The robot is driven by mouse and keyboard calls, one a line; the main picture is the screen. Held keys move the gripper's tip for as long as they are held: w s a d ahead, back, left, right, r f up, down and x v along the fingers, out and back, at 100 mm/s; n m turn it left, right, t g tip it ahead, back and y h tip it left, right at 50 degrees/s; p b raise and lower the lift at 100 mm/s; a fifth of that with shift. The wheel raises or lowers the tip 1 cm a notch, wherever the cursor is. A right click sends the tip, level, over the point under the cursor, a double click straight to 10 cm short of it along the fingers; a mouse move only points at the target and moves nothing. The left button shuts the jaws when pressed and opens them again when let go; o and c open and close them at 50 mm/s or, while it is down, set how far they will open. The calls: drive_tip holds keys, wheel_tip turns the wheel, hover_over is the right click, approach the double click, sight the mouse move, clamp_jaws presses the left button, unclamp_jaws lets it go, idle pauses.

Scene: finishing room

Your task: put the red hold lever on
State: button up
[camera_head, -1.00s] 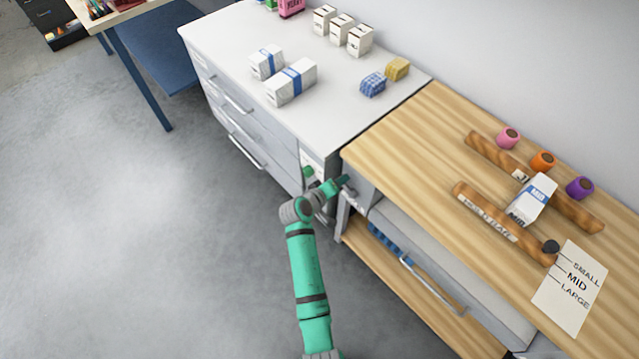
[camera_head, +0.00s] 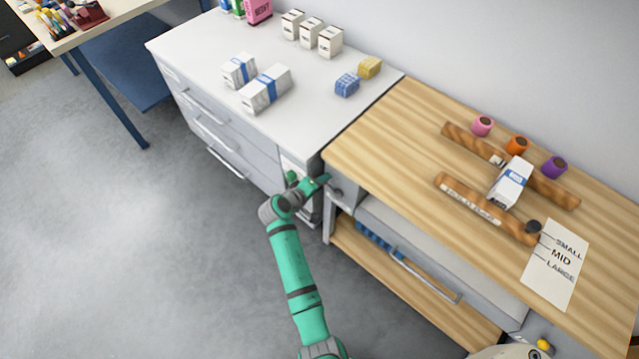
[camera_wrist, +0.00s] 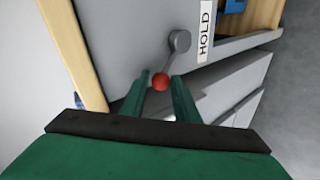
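The hold lever is a short grey arm on a round grey pivot (camera_wrist: 180,40), with a red ball knob (camera_wrist: 161,81) at its end. It is on a grey panel, beside a white label reading HOLD (camera_wrist: 206,30). The lever hangs down and slightly left from its pivot in the wrist view. My green gripper (camera_wrist: 160,80) is open, with the knob between its fingertips and a small gap visible on each side. In the head view my gripper (camera_head: 325,182) is at the left end of the wooden bench, where the red knob cannot be made out.
The wooden bench (camera_head: 400,130) holds wooden rails, coloured rollers, a white box (camera_head: 511,182) and a size card (camera_head: 555,265). A grey drawer cabinet (camera_head: 210,70) with boxes on top adjoins it, close to my gripper. Open floor lies to the left.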

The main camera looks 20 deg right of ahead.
drive_tip(key=v, duration=1)
drive_tip(key=shift+s+a+r, duration=0.2)
drive_tip(key=shift+a, duration=0.1)
idle(0.4)
drive_tip(key=s+a+f+t+y, duration=0.2)
drive_tip(key=s+a+f+y, duration=0.2)
drive_tip(key=s+a, duration=0.4)
drive_tip(key=s+a+f+t+y, duration=0.2)
drive_tip(key=s+a+f+y, duration=0.1)
drive_tip(key=s+a, duration=0.5)
drive_tip(key=s+d+r+m+t+y, duration=0.2)
drive_tip(key=s+d+r+m+t, duration=0.1)
drive_tip(key=s+r, duration=1.5)
drive_tip(key=s+t, duration=0.1)
drive_tip(key=s, duration=0.2)
drive_tip(key=shift+s+m+t, duration=0.2)
drive_tip(key=shift+m+t, duration=0.2)
drive_tip(key=shift+d, duration=0.1)
